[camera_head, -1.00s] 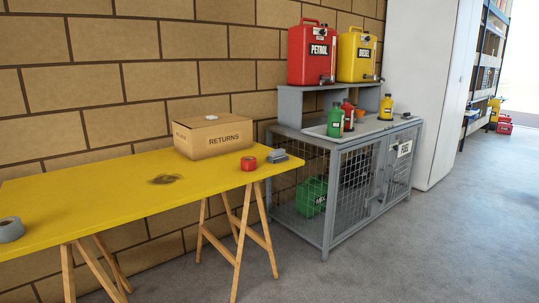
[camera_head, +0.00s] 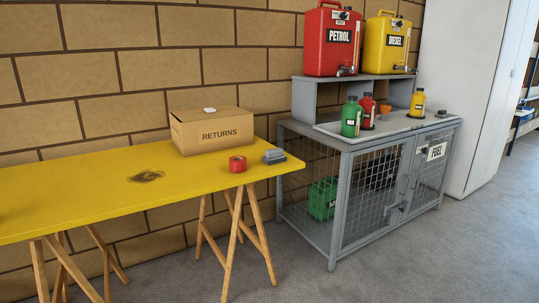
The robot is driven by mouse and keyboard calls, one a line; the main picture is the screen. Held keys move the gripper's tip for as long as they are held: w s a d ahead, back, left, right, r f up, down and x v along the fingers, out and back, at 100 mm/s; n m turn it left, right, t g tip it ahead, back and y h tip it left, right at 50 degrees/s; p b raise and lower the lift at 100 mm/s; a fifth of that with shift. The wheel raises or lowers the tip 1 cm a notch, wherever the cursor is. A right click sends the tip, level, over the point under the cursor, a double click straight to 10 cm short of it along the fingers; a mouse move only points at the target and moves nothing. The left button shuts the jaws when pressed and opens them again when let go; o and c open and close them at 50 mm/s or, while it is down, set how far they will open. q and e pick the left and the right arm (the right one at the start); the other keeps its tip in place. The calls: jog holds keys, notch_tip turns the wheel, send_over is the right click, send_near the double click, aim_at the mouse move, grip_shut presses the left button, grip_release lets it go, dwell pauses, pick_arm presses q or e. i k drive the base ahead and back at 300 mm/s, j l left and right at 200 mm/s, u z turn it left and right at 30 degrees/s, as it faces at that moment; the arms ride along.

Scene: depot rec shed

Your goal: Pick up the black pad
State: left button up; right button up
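No thing in view is clearly the black pad. A small dark object (camera_head: 441,114) lies on the right end of the grey cabinet's top, too small to tell what it is. A flat dark patch (camera_head: 147,176) shows on the yellow table (camera_head: 70,205); I cannot tell whether it is a mark or a thin object. A grey-blue stacked object (camera_head: 274,156) lies at the table's right end, beside a red tape roll (camera_head: 238,164). Neither of my grippers is in view.
A RETURNS box (camera_head: 212,132) stands on the table. The grey mesh cabinet (camera_head: 345,147) carries green (camera_head: 351,118), red (camera_head: 367,112) and yellow (camera_head: 417,103) bottles, with petrol (camera_head: 327,40) and diesel (camera_head: 387,45) cans on its shelf. The concrete floor (camera_head: 430,260) in front is clear.

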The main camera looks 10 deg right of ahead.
aim_at(274, 156)
jog(key=i+l+u, duration=0.2)
jog(key=l+u, duration=0.15)
jog(key=l, duration=0.75)
jog(key=l+u, duration=0.4)
jog(key=l, duration=0.7)
jog(key=i, duration=0.05)
